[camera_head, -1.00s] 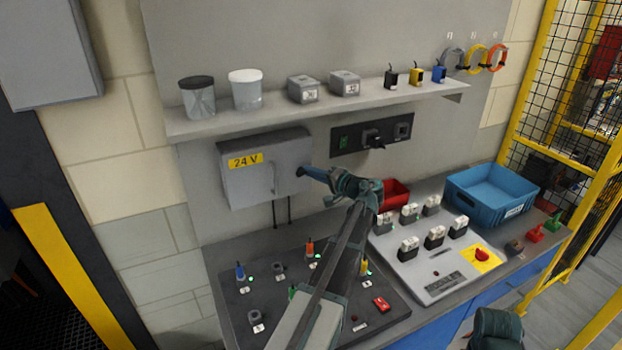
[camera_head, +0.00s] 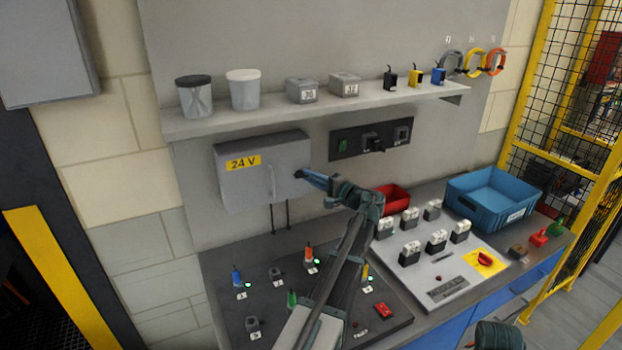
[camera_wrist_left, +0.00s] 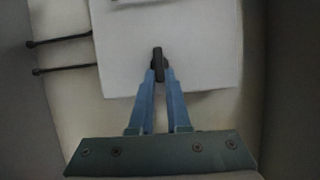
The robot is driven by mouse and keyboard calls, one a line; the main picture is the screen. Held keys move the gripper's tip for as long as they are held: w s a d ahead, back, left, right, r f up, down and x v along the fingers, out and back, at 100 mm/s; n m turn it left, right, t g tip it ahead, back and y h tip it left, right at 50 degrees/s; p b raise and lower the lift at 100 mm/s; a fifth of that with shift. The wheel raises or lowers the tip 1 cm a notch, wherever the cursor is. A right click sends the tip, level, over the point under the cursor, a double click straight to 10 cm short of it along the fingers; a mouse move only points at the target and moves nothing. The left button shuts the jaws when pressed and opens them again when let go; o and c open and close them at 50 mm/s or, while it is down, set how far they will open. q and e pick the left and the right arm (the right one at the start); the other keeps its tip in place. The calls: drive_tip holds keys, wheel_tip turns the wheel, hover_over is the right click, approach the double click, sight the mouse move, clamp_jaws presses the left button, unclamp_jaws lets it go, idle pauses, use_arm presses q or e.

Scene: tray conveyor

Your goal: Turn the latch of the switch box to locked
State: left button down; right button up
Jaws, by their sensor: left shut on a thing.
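The switch box (camera_head: 240,185) is a grey wall box with a yellow "24 V" label and a vertical handle on its closed door. It also shows as a pale panel in the left wrist view (camera_wrist_left: 200,45). The latch (camera_wrist_left: 157,62) is a small dark bar near the box's edge, standing along the finger direction in the wrist view. My left gripper (camera_head: 302,175) reaches the right side of the box. Its blue fingers (camera_wrist_left: 158,78) are shut on the latch, which they mostly hide in the head view. A bit of my right arm (camera_head: 500,335) shows at the bottom right; its gripper is out of view.
A shelf (camera_head: 300,108) with tubs and small boxes runs above the switch box. A dark socket strip (camera_head: 345,145) is on the wall right of it. Below are a dark board with coloured plugs (camera_head: 285,255), a light panel (camera_head: 425,280), a red bin (camera_head: 398,192) and a blue crate (camera_head: 460,205).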

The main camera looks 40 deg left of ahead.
use_arm(q)
drive_tip(key=c, duration=0.9)
unclamp_jaws()
drive_tip(key=shift+d, duration=0.1)
drive_tip(key=d, duration=0.9)
drive_tip(key=s+d, duration=0.1)
drive_tip(key=d, duration=0.3)
drive_tip(key=shift+d+f, duration=0.1)
drive_tip(key=shift+d, duration=0.2)
